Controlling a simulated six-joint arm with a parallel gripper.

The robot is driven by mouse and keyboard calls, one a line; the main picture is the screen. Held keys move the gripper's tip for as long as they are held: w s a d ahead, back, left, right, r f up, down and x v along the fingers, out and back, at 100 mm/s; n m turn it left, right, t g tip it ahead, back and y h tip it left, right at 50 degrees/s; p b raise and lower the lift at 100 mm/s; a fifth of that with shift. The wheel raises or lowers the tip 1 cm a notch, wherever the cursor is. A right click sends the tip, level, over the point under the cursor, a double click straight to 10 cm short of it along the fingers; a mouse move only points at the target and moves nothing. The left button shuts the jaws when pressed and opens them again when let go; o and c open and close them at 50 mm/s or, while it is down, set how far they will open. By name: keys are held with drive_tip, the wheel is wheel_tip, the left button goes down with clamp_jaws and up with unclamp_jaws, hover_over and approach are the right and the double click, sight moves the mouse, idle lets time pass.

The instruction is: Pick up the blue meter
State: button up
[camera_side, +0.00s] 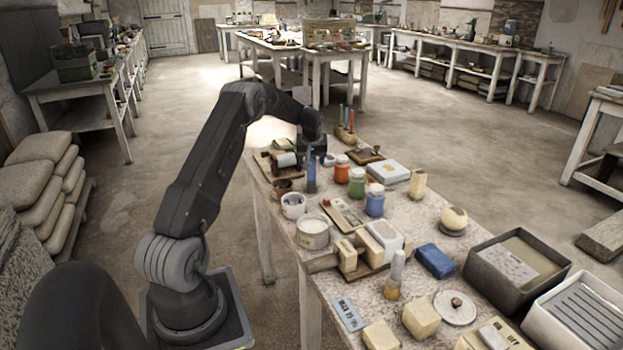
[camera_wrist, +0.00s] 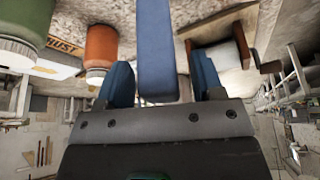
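A slim upright blue bar, which looks like the blue meter (camera_side: 311,177), stands near the far left edge of the worktable, left of an orange jar. In the wrist view the blue meter (camera_wrist: 156,45) runs down between my two blue fingers. My gripper (camera_wrist: 161,84) is open around it, with a narrow gap showing on the right; contact on the left is hard to judge. In the side view my gripper (camera_side: 312,160) is at the bar and its fingertips are hard to make out.
The orange jar (camera_side: 341,170) and green jar (camera_side: 357,182) stand close to the right. A white roll (camera_side: 286,160) on a wooden holder and a white pot (camera_side: 293,205) are also near. A blue block (camera_side: 435,262) and grey trays (camera_side: 516,268) lie farther along the crowded table.

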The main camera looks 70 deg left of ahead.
clamp_jaws()
idle(0.3)
drive_tip(key=shift+r, duration=0.15)
